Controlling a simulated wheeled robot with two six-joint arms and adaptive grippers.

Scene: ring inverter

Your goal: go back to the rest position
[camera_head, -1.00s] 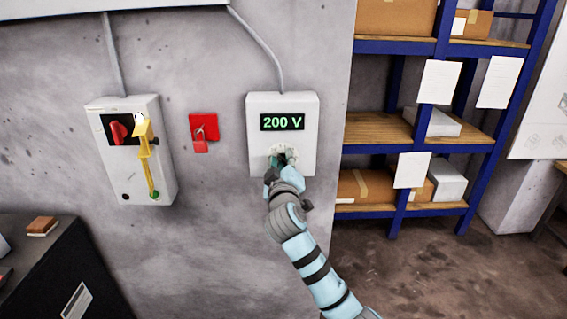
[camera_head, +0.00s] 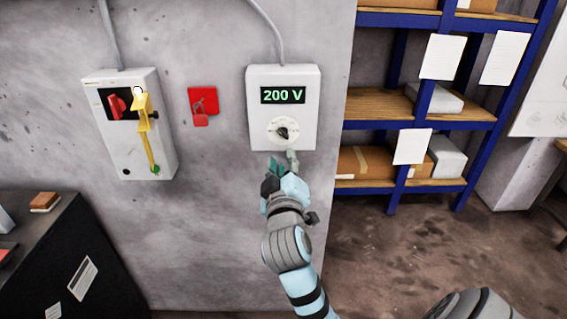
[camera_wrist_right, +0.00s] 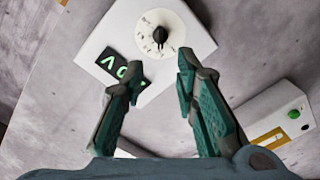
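My right gripper (camera_head: 282,164) is just below the white inverter box (camera_head: 255,127) on the wall, apart from its dial (camera_head: 283,131). The box's display (camera_head: 283,95) reads 200 V in green. In the right wrist view the right gripper (camera_wrist_right: 150,85) has its two green-padded fingers spread with nothing between them. The dial (camera_wrist_right: 160,37) shows beyond the fingertips. My left gripper is in neither view. Part of a grey arm link of mine (camera_head: 468,306) shows at the bottom right.
A switch box (camera_head: 150,100) with a red knob and yellow lever hangs on the left. A red padlock plate (camera_head: 203,100) is between the boxes. A blue-framed shelf (camera_head: 400,122) stands right. A dark cabinet (camera_head: 70,255) is lower left. The floor (camera_head: 400,260) at right is open.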

